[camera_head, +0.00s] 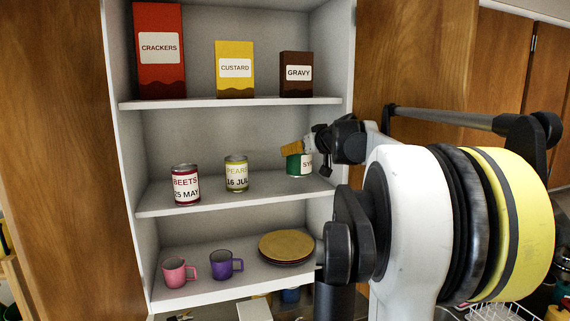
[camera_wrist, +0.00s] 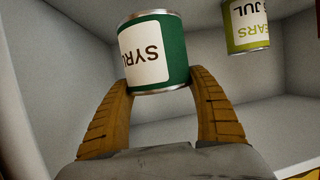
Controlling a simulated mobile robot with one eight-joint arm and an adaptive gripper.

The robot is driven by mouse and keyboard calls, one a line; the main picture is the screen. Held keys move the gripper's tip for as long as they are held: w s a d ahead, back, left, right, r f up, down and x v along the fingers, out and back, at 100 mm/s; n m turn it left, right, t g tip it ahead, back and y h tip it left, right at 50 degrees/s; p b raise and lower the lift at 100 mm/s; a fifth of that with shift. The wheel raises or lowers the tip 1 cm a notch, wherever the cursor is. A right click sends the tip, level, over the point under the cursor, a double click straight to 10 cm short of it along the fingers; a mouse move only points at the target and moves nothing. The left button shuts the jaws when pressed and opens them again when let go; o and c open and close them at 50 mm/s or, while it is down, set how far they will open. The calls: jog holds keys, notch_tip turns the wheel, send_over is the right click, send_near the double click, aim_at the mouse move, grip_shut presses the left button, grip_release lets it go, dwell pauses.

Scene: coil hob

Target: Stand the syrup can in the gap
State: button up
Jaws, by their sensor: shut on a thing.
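The syrup can (camera_head: 293,165) is green with a white label and is at the right end of the middle shelf (camera_head: 255,194). My gripper (camera_head: 292,149) is shut on it, with its orange fingers on either side of the can. In the wrist view the syrup can (camera_wrist: 151,50) sits between the fingertips (camera_wrist: 160,82), its lettering upside down. I cannot tell whether its base touches the shelf. The beets can (camera_head: 186,185) and the pears can (camera_head: 236,173) stand upright on the same shelf with a narrow space between them. The pears can (camera_wrist: 246,24) also shows in the wrist view.
A crackers box (camera_head: 159,75), a custard box (camera_head: 235,87) and a gravy box (camera_head: 296,88) stand on the upper shelf. A pink mug (camera_head: 174,272), a purple mug (camera_head: 222,265) and yellow plates (camera_head: 286,245) are below. Shelf space is free between pears and syrup.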

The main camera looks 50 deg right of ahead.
aim_at(295, 165)
jog(key=shift+w+d+f, duration=0.1)
jog(key=shift+w+f, duration=0.15)
jog(key=shift+w, duration=0.25)
jog(key=shift+w+f, duration=0.25)
jog(key=shift+w, duration=0.25)
jog(key=shift+f, duration=0.25)
notch_tip(295, 165, down, 4)
jog(key=shift+w+r+p, duration=0.1)
jog(key=shift+r+p, duration=0.05)
jog(key=shift+p, duration=0.55)
jog(key=shift+f, duration=0.2)
jog(key=o, duration=1.4)
jog(key=shift+o, duration=0.2)
jog(key=shift+r, duration=0.1)
